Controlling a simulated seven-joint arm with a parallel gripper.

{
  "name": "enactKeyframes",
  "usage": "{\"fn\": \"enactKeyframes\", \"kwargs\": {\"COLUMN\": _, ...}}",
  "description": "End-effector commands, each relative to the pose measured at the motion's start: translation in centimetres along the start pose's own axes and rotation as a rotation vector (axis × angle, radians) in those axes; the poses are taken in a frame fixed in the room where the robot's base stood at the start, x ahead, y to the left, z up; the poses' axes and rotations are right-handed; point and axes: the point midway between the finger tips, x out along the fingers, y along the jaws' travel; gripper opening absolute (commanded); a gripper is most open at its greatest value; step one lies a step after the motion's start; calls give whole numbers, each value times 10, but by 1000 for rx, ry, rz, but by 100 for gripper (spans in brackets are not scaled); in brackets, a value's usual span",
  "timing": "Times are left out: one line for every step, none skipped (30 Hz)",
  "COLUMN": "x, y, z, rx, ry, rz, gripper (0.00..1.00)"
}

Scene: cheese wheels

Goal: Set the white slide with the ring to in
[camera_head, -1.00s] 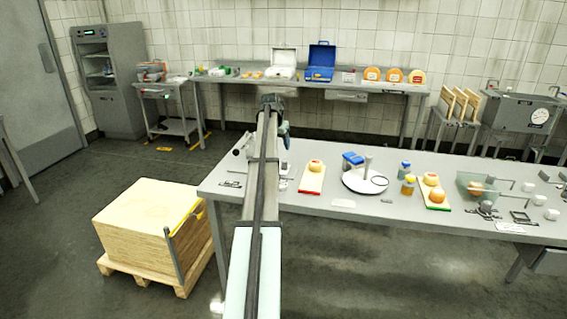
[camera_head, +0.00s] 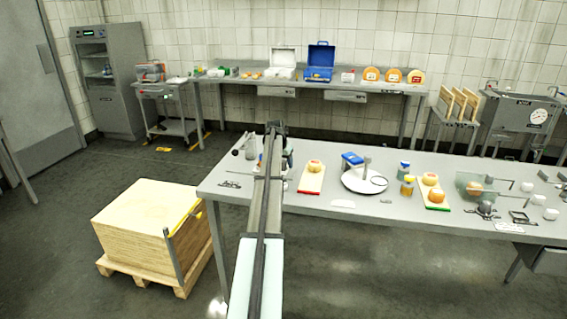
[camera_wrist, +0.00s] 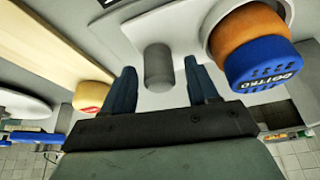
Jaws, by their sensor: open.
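My gripper (camera_wrist: 159,65) is open, with its two dark blue fingers apart in the wrist view. A short grey peg (camera_wrist: 158,70) shows between the fingertips, in front of a pale surface (camera_wrist: 140,20); I cannot tell whether the fingers touch it. To its right are an orange band and a blue lettered cap (camera_wrist: 264,68), beside a white rounded rim (camera_wrist: 213,18). I cannot tell for sure which part is the white slide with the ring. In the head view my arm covers much of the table's left end, where the gripper is.
The grey table (camera_head: 330,225) carries a red-edged board (camera_head: 308,187), a round white plate (camera_head: 352,184), two small jars (camera_head: 407,186) and a green-edged board (camera_head: 432,205). Several small white blocks (camera_head: 550,214) stand at the right. A wooden block on a pallet (camera_head: 150,215) stands left of the table.

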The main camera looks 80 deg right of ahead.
Motion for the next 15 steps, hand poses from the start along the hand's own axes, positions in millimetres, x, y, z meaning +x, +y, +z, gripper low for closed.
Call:
{"fn": "enactKeyframes", "kwargs": {"x": 0, "y": 0, "z": 0, "rx": 0, "ry": 0, "rz": 0, "gripper": 59}}
{"fn": "enactKeyframes", "kwargs": {"x": 0, "y": 0, "z": 0, "rx": 0, "ry": 0, "rz": 0, "gripper": 59}}
{"fn": "enactKeyframes", "kwargs": {"x": 0, "y": 0, "z": 0, "rx": 0, "ry": 0, "rz": 0, "gripper": 59}}
{"fn": "enactKeyframes", "kwargs": {"x": 0, "y": 0, "z": 0, "rx": 0, "ry": 0, "rz": 0, "gripper": 59}}
{"fn": "enactKeyframes", "kwargs": {"x": 0, "y": 0, "z": 0, "rx": 0, "ry": 0, "rz": 0, "gripper": 59}}
{"fn": "enactKeyframes", "kwargs": {"x": 0, "y": 0, "z": 0, "rx": 0, "ry": 0, "rz": 0, "gripper": 59}}
{"fn": "enactKeyframes", "kwargs": {"x": 0, "y": 0, "z": 0, "rx": 0, "ry": 0, "rz": 0, "gripper": 56}}
{"fn": "enactKeyframes", "kwargs": {"x": 0, "y": 0, "z": 0, "rx": 0, "ry": 0, "rz": 0, "gripper": 53}}
{"fn": "enactKeyframes", "kwargs": {"x": 0, "y": 0, "z": 0, "rx": 0, "ry": 0, "rz": 0, "gripper": 49}}
{"fn": "enactKeyframes", "kwargs": {"x": 0, "y": 0, "z": 0, "rx": 0, "ry": 0, "rz": 0, "gripper": 46}}
{"fn": "enactKeyframes", "kwargs": {"x": 0, "y": 0, "z": 0, "rx": 0, "ry": 0, "rz": 0, "gripper": 44}}
{"fn": "enactKeyframes", "kwargs": {"x": 0, "y": 0, "z": 0, "rx": 0, "ry": 0, "rz": 0, "gripper": 40}}
{"fn": "enactKeyframes", "kwargs": {"x": 0, "y": 0, "z": 0, "rx": 0, "ry": 0, "rz": 0, "gripper": 37}}
{"fn": "enactKeyframes", "kwargs": {"x": 0, "y": 0, "z": 0, "rx": 0, "ry": 0, "rz": 0, "gripper": 34}}
{"fn": "enactKeyframes", "kwargs": {"x": 0, "y": 0, "z": 0, "rx": 0, "ry": 0, "rz": 0, "gripper": 30}}
